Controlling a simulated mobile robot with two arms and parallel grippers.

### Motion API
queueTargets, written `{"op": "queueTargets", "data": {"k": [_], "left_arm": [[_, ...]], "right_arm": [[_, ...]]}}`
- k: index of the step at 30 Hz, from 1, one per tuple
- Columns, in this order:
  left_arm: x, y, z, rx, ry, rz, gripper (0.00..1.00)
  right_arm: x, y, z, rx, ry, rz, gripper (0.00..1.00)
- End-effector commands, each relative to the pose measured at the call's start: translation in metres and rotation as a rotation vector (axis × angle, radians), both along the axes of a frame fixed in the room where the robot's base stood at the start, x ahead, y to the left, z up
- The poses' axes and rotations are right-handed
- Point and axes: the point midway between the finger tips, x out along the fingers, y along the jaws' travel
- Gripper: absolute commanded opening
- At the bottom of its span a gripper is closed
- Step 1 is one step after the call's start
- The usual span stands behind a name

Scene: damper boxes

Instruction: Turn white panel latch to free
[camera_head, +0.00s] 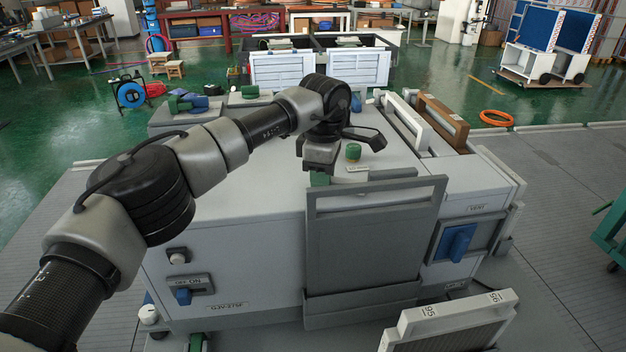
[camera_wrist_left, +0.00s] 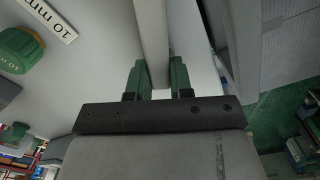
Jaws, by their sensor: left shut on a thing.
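A large light-grey box (camera_head: 240,185) stands in the middle of the head view. A grey panel with a handle frame (camera_head: 375,245) stands upright at its front side. My left gripper (camera_head: 319,179) is at the left end of that handle's top bar. In the left wrist view its green fingers (camera_wrist_left: 158,78) are shut on a pale grey bar (camera_wrist_left: 153,35), which appears to be this handle. A white panel (camera_head: 408,122) stands at the box's back right. A blue latch handle (camera_head: 455,243) is on the box's right front, roughly upright. My right gripper is not in view.
A brown panel (camera_head: 443,123) stands beside the white one. A pale panel marked 95 (camera_head: 425,316) is in the foreground.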

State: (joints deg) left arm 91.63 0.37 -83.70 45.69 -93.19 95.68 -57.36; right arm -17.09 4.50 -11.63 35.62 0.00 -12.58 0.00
Motion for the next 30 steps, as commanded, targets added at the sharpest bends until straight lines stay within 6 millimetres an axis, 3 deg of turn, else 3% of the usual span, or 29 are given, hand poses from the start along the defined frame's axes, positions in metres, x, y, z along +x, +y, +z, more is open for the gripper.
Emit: {"op": "queueTargets", "data": {"k": [15, 30], "left_arm": [[0.0006, -0.0001, 0.0021, -0.003, -0.004, 0.358, 0.00], [0.0009, 0.0001, 0.0030, -0.003, -0.005, 0.435, 0.00]], "right_arm": [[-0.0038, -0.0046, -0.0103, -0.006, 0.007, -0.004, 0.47], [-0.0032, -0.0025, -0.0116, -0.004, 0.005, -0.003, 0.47]]}}
